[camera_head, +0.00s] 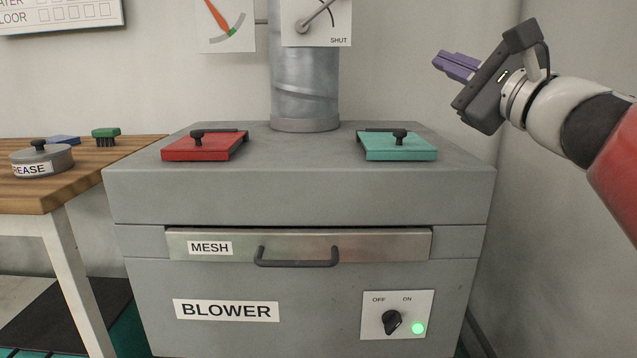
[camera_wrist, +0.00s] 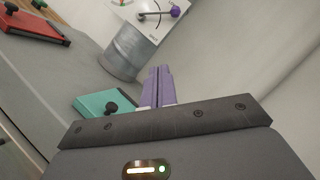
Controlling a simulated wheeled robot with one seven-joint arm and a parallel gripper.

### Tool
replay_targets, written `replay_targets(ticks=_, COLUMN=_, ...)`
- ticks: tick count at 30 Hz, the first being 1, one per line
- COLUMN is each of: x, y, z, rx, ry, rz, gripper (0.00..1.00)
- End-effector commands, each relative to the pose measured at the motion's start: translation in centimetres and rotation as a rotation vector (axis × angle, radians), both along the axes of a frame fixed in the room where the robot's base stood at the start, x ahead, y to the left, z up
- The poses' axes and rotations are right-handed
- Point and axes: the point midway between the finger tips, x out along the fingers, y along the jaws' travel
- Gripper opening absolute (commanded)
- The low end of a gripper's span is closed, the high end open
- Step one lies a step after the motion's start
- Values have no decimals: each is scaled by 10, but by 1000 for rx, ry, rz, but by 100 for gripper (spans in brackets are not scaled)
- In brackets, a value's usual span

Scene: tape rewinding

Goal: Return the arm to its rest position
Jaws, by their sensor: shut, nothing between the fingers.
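My gripper (camera_head: 440,62) is raised at the upper right in the head view, above and to the right of the grey blower cabinet (camera_head: 300,200). Its purple fingers are shut together with nothing between them. They point left, towards the wall. The closed fingers (camera_wrist: 159,75) also show in the wrist view, with the metal duct and the teal lid beyond them. My gripper is apart from the cabinet and touches nothing that I can see.
A red lid (camera_head: 204,146) and a teal lid (camera_head: 398,147) lie on the cabinet top beside the metal duct (camera_head: 304,85). The MESH drawer (camera_head: 375,245) looks shut. The blower knob (camera_head: 391,321) has a green light beside it. A wooden table (camera_head: 95,180) with a grease tin (camera_head: 42,158) stands left.

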Motion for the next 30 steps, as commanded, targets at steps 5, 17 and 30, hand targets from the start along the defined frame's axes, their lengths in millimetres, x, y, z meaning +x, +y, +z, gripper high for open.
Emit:
replay_targets(ticks=5, x=-9, y=25, z=-40, rx=-203, ry=63, rz=12, gripper=0)
replay_targets(ticks=17, x=-88, y=80, z=-229, rx=-1138, ry=229, rz=209, gripper=0)
replay_targets(ticks=30, x=-193, y=33, z=-375, rx=-2110, ry=223, rz=596, gripper=0)
